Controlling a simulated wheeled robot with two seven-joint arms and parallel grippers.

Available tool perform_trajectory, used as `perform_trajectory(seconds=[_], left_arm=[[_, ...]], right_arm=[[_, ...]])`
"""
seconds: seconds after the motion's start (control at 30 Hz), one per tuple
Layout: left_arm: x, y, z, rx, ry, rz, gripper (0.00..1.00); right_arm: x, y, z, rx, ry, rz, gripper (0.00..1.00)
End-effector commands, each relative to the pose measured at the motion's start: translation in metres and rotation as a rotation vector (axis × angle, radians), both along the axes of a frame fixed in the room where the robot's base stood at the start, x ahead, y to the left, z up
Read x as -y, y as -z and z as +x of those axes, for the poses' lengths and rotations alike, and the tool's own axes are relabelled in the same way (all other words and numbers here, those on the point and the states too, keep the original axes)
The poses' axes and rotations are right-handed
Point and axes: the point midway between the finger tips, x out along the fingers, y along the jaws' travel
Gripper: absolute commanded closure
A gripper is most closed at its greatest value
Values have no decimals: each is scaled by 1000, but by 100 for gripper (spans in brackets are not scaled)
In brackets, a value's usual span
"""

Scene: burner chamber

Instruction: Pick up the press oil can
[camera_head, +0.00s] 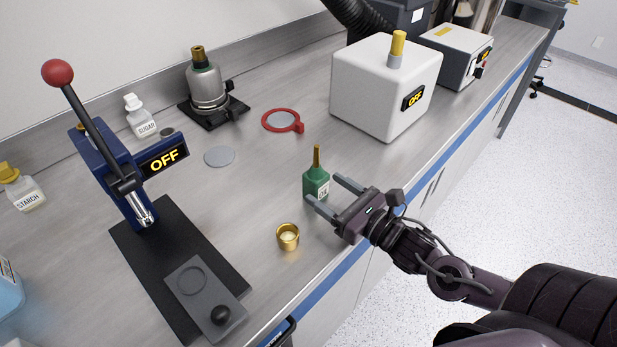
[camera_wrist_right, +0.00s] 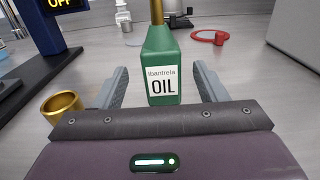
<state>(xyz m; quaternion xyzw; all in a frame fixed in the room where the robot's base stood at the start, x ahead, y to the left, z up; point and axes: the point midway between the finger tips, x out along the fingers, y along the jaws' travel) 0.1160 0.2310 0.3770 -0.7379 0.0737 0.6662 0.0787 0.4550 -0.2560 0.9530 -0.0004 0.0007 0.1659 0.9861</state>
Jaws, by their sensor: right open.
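The press oil can (camera_head: 316,184) is a small green bottle with a tall brass spout, standing upright on the bench. In the right wrist view the oil can (camera_wrist_right: 162,62) shows a white label reading OIL. My right gripper (camera_head: 322,187) is open, with its fingers pointing at the can. In the wrist view the can stands between and just ahead of the open fingers (camera_wrist_right: 160,88), with gaps on both sides. I cannot tell whether the fingertips reach past its front face. My left gripper is not in view.
A small brass cup (camera_head: 288,237) stands close to the right gripper's left finger. A blue press (camera_head: 108,165) with an OFF sign stands left. A red ring (camera_head: 283,121) lies behind the can, and a white OFF box (camera_head: 385,90) stands behind right. Bench between is clear.

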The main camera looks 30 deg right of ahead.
Motion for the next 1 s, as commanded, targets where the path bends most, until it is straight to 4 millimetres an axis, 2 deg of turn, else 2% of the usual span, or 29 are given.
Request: perform_trajectory(seconds=[0.1,0.23,0.37,0.7,1.0], left_arm=[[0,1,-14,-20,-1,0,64],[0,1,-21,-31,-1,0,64],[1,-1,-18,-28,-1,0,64],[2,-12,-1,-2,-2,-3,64],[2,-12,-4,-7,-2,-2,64]], right_arm=[[-3,-1,9,3,-2,1,35],[-5,0,14,1,-1,0,35],[-7,-1,23,3,0,2,35],[-17,1,59,2,0,2,35],[-20,3,63,-1,-3,0,35]])
